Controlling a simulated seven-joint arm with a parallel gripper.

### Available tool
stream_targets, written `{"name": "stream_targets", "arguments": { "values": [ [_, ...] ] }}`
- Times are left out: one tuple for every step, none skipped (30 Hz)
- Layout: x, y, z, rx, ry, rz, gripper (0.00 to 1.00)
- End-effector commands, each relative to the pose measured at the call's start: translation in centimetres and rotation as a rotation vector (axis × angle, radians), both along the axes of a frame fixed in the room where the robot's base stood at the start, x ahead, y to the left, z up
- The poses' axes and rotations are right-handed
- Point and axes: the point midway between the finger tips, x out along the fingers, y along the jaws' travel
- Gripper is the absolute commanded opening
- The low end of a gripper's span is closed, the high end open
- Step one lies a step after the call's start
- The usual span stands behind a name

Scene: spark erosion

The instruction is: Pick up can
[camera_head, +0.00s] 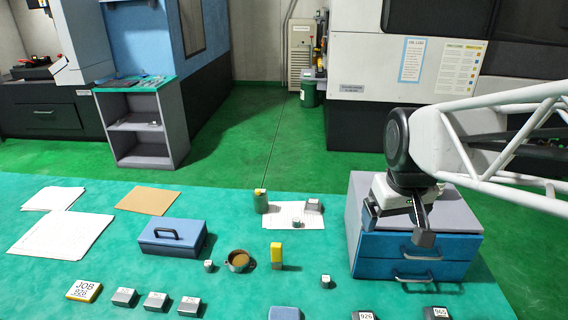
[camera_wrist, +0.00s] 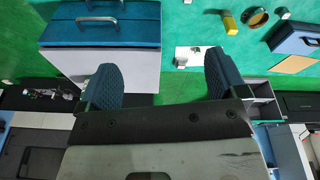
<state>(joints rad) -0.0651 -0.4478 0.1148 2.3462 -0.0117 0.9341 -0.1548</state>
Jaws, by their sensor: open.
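The can (camera_head: 261,202) is a small green cylinder with a yellowish top. It stands upright on the green table near its back edge, left of centre in the head view, at the left edge of a white paper. I cannot make it out in the wrist view, where a finger may hide it. My gripper (camera_head: 406,218) is over the front of the blue drawer cabinet, well to the right of the can. The wrist view shows my gripper (camera_wrist: 161,80) open, with nothing between its two dark ridged fingers.
The drawer cabinet (camera_head: 408,249) stands right of the can. A yellow block (camera_head: 277,254), a round bowl (camera_head: 237,260) and a blue cash box (camera_head: 172,238) stand in front of it. Small metal blocks lie on the paper (camera_head: 288,222) beside it and along the table's front.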

Motion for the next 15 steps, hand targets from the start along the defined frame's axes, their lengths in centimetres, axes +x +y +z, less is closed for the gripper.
{"name": "stream_targets", "arguments": {
  "values": [
    [1.4,0.5,0.0,-0.004,0.007,0.027,0.91],
    [2.1,0.8,0.1,-0.006,0.009,0.042,0.91],
    [3.1,1.1,0.1,-0.009,0.013,0.063,0.91],
    [3.9,1.4,0.2,-0.011,0.014,0.078,0.91],
    [4.6,1.6,0.2,-0.014,0.017,0.094,0.91],
    [5.7,2.1,0.3,-0.017,0.019,0.116,0.91],
    [6.4,2.4,0.2,-0.019,0.023,0.132,0.91],
    [7.2,2.7,0.2,-0.021,0.025,0.148,0.91],
    [8.2,3.1,0.2,-0.024,0.028,0.169,0.91],
    [8.9,3.4,0.1,-0.027,0.031,0.183,0.91],
    [9.7,3.7,0.1,-0.028,0.033,0.200,0.91],
    [10.7,4.2,-0.1,-0.031,0.037,0.221,0.91],
    [11.4,4.6,-0.1,-0.034,0.038,0.237,0.91],
    [12.2,5.0,-0.2,-0.037,0.040,0.254,0.91],
    [13.2,5.4,-0.3,-0.039,0.043,0.274,0.91]
  ]
}}
